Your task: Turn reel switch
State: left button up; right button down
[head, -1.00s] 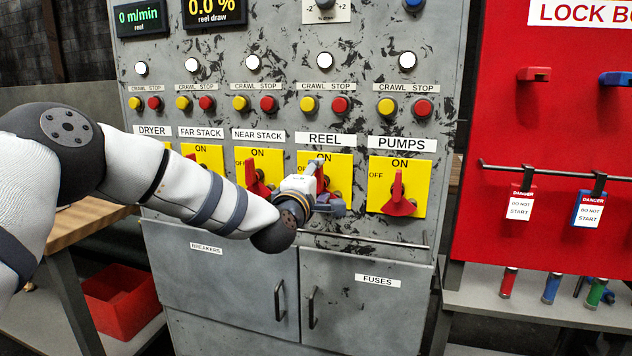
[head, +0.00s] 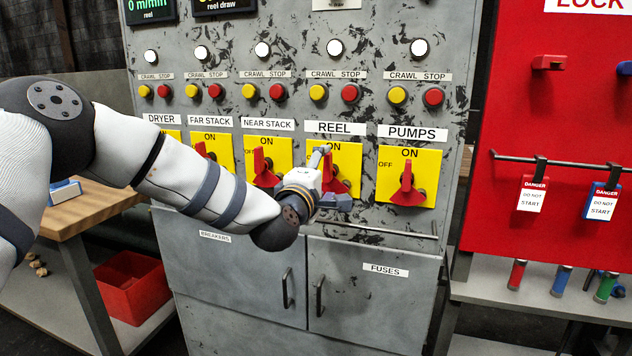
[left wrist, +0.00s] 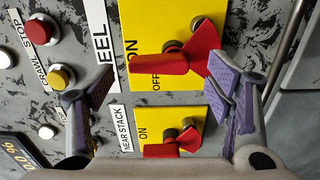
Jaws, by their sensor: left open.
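The reel switch is a red handle (head: 333,178) on a yellow ON/OFF plate (head: 350,160) under the REEL label. Its narrow end points up towards ON. My left gripper (head: 329,180) is in front of this switch and partly hides the plate and handle. In the left wrist view, the reel handle (left wrist: 175,62) lies across the upper middle of the picture. My left gripper (left wrist: 160,85) is open there, one finger on each side. The handle's wide end is close to the right finger; I cannot tell whether they touch. My right gripper is not in view.
The near stack switch (head: 264,168) and pumps switch (head: 407,186) flank the reel switch. Crawl and stop buttons (head: 350,93) sit above. A rail (head: 385,230) runs below, over the cabinet doors (head: 375,300). A red lock board (head: 550,120) stands to the right.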

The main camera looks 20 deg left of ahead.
pick_arm(q)
jog(key=s, duration=0.9)
jog(key=shift+s+a, duration=0.2)
jog(key=shift+s, duration=0.05)
jog(key=s+d+f+m+g+h, duration=0.1)
jog(key=s+f+m+g, duration=0.45)
jog(key=f, duration=0.85)
jog(key=s+d+f+m+g+h, duration=0.1)
jog(key=s+d+f+m+g, duration=0.15)
jog(key=s+f, duration=0.8)
jog(key=s+a+f+m+g+y, duration=0.1)
jog(key=s+f, duration=0.4)
jog(key=s, duration=0.5)
jog(key=s+a+f+m+g, duration=0.4)
jog(key=s+f+m+g, duration=0.1)
jog(key=s, duration=0.5)
jog(key=s+a+f+m+g+y, duration=0.1)
jog(key=s+a+f+m+g, duration=0.2)
jog(key=s, duration=0.6)
notch_tip(320, 180, down, 3)
jog(key=shift+s+f+g+y, duration=0.1)
jog(key=shift+s+g+y, duration=0.25)
jog(key=shift+g, duration=0.85)
